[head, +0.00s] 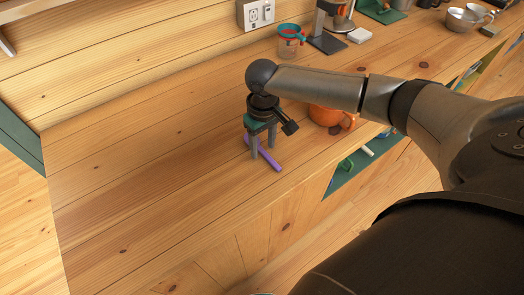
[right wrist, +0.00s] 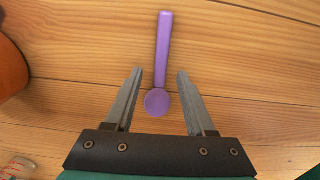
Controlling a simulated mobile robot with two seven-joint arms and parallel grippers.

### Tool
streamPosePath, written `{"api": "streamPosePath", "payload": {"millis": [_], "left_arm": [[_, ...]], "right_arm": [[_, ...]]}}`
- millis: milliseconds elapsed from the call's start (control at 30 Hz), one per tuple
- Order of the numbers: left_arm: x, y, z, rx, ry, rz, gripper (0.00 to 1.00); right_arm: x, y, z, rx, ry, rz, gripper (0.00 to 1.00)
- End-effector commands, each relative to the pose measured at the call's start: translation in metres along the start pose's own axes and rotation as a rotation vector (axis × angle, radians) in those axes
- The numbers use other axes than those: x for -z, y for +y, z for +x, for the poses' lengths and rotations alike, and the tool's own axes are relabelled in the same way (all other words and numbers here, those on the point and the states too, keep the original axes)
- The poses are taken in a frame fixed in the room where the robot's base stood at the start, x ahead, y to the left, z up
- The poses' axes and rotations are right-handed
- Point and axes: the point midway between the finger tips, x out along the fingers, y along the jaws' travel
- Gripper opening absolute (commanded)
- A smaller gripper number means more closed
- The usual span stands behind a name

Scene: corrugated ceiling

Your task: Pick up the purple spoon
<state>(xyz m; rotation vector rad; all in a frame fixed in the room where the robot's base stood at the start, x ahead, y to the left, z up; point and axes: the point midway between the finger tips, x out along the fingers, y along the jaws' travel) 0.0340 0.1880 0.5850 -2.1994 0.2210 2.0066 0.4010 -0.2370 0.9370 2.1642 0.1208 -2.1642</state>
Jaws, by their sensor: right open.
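The purple spoon (head: 270,159) lies flat on the wooden counter (head: 150,190). In the right wrist view the purple spoon (right wrist: 163,55) has its round bowl towards the gripper and its handle pointing away. My right gripper (head: 263,155) points down over the spoon and hides part of it in the head view. In the right wrist view my right gripper (right wrist: 158,75) is open and empty, with the spoon's bowl showing between its two fingers. I cannot tell how far the fingertips are above the counter. My left gripper is not in view.
An orange mug (head: 322,116) stands just right of the gripper, partly behind my arm; its side shows in the right wrist view (right wrist: 10,70). A clear cup with a teal rim (head: 290,42) and a coffee machine (head: 328,30) stand at the back. The counter's left part is clear.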

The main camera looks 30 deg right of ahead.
Motion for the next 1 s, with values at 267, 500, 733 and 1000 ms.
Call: {"api": "streamPosePath", "payload": {"millis": [267, 500, 733, 1000], "left_arm": [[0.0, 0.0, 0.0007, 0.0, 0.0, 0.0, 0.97], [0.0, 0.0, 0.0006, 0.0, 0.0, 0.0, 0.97], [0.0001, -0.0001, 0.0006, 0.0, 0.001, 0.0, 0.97], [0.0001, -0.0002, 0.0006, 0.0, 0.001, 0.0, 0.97]], "right_arm": [[-0.0001, 0.0001, 0.0046, -0.001, 0.0, 0.0, 0.55], [0.0001, -0.0001, 0.0042, -0.001, 0.0, 0.0, 0.29], [0.0002, -0.0001, 0.0041, -0.001, 0.0, 0.0, 0.03], [0.0002, -0.0001, 0.0041, -0.001, 0.001, 0.0, 0.0]]}}
